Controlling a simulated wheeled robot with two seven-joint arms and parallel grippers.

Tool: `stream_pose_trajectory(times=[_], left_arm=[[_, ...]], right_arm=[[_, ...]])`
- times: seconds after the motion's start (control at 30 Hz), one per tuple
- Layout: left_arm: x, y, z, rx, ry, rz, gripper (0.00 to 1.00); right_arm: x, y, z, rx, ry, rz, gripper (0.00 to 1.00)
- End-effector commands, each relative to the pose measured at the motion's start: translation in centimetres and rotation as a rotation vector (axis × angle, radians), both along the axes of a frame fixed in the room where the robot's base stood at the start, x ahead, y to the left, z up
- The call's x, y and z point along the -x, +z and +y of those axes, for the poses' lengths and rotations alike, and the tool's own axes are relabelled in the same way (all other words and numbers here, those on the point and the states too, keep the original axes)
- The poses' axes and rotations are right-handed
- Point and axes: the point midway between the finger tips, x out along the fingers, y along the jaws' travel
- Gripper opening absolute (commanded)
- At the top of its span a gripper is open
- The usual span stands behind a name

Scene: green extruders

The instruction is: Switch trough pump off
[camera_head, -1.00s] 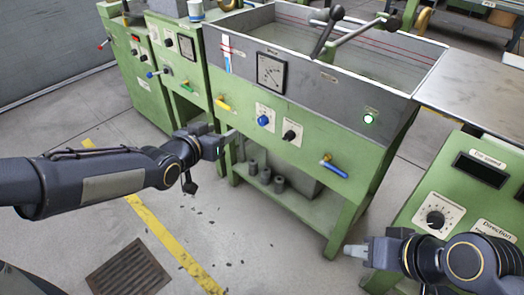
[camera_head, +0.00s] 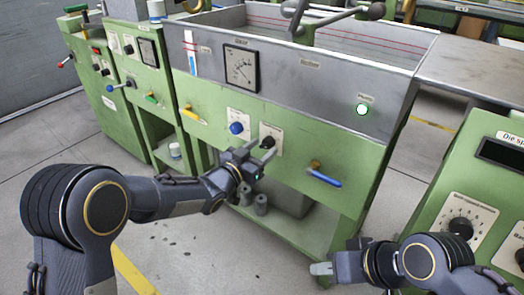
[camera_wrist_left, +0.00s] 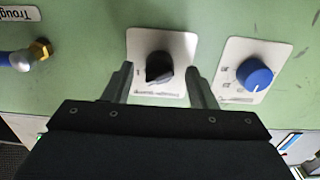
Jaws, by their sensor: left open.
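The trough (camera_head: 290,75) is a green unit with a grey basin. Its front panel has a black rotary knob (camera_head: 267,142) on a white plate, with a blue knob (camera_head: 237,128) to its left. My left gripper (camera_head: 258,150) is open at the black knob. In the left wrist view the black knob (camera_wrist_left: 159,67) sits between and just beyond the two fingertips (camera_wrist_left: 161,80), and the blue knob (camera_wrist_left: 254,75) is outside them. I cannot tell whether the fingers touch the knob. My right gripper (camera_head: 322,268) is low in front of the trough; its finger gap cannot be made out.
A blue-handled valve (camera_head: 323,178) is right of the black knob, and a yellow handle (camera_head: 193,115) is at the left. A lit green lamp (camera_head: 362,109) is above right. A green control cabinet (camera_head: 490,200) stands at the right, close to my right arm.

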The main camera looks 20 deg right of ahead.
Motion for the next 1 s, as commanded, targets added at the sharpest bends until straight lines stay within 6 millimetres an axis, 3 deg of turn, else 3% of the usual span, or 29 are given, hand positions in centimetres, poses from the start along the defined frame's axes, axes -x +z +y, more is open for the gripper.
stream_pose_trajectory(times=[0.37, 0.73, 1.0], left_arm=[[-0.60, 0.01, -0.77, 0.000, 0.001, 0.001, 0.51], [-0.59, 0.01, -0.73, 0.000, 0.001, 0.001, 0.07], [-0.59, 0.04, -0.72, 0.021, 0.001, 0.028, 0.07]], right_arm=[[0.01, -0.22, 0.00, 0.000, 0.000, 0.000, 0.36], [0.00, -0.23, 0.01, 0.000, 0.000, 0.000, 0.36], [0.00, -0.13, 0.01, 0.000, 0.000, 0.000, 0.36]])
